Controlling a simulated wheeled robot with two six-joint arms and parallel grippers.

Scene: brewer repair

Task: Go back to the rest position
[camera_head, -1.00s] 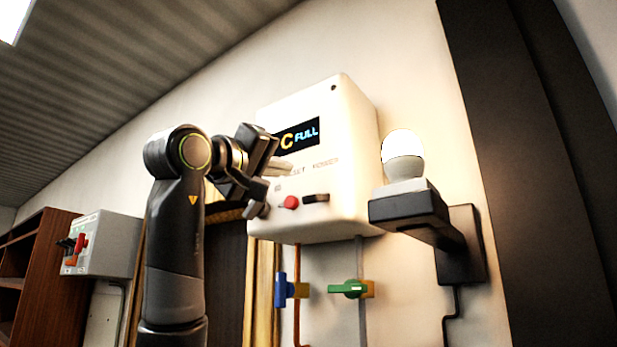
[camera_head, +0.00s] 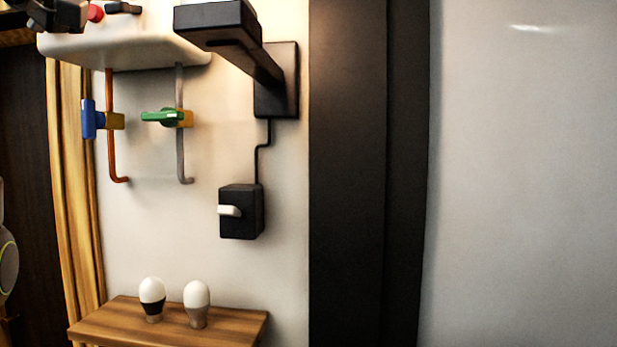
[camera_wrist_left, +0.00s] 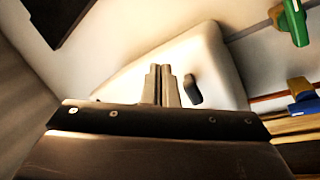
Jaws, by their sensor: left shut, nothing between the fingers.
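My left gripper (camera_wrist_left: 163,85) is shut and empty in the left wrist view, in front of the white wall unit (camera_wrist_left: 218,55). I cannot tell whether it touches the unit. In the head view, dark parts of my left gripper show at the top left corner, cut off by the frame edge. The underside of the white wall unit (camera_head: 120,52) is beside them, with a red knob (camera_head: 95,13) and a dark knob (camera_head: 123,8). My right gripper is not in view.
A blue-handled valve (camera_head: 88,119) and a green-handled valve (camera_head: 160,116) sit on pipes below the unit. A black bracket (camera_head: 230,40) juts from the wall above a black switch box (camera_head: 240,212). Two bulbs (camera_head: 152,290) (camera_head: 196,293) stand on a wooden shelf (camera_head: 235,325).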

